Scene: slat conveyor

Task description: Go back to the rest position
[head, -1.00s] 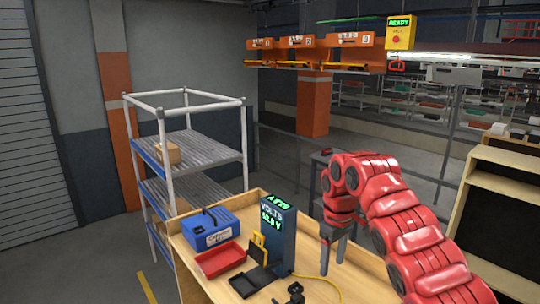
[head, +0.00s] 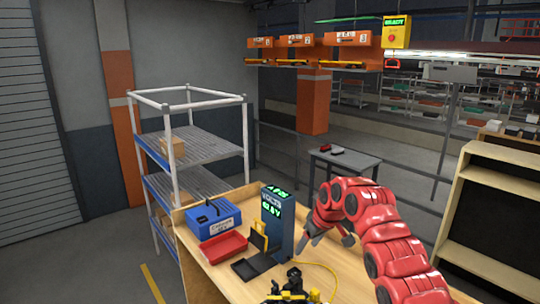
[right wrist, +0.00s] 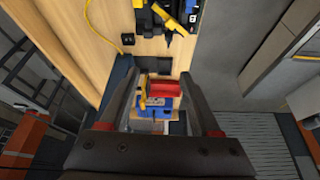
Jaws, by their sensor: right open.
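My right gripper (head: 330,238) is in the head view above the right side of the wooden workbench (head: 222,280), beside the dark meter stand (head: 278,225) with green digits. Its two fingers are spread with nothing between them. In the right wrist view the open fingers (right wrist: 162,108) frame a red tray (right wrist: 165,88) and a blue box (right wrist: 155,106), which lie beyond the fingertips. My left gripper is not in view.
The blue toolbox (head: 213,218), red tray (head: 222,249) and black-and-yellow holder (head: 250,262) stand on the bench. Black-and-yellow tools (head: 292,285) lie near the front. A wire rack (head: 205,147) is behind left, a grey table (head: 345,160) behind, a wooden shelf (head: 455,215) right.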

